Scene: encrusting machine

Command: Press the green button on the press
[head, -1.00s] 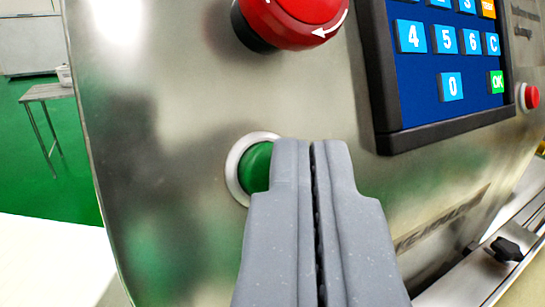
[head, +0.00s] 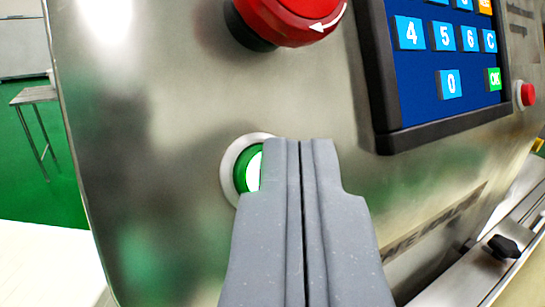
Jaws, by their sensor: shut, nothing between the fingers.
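The green button (head: 246,172) sits in a pale metal ring on the brushed steel panel of the press (head: 180,120). A bright white area shows on the button's face beside my fingers, where earlier it was plain dark green. My gripper (head: 300,145) is shut and empty, with its grey fingertips in front of the right part of the button and hiding it. I cannot tell from this view whether the tips touch the button or how deep it is pushed.
A large red knob (head: 290,18) with a white arrow stands out above the button. A keypad screen (head: 440,70) in a black frame is at the upper right, with a small red button (head: 527,94) beyond it. A black knob (head: 503,247) is at lower right.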

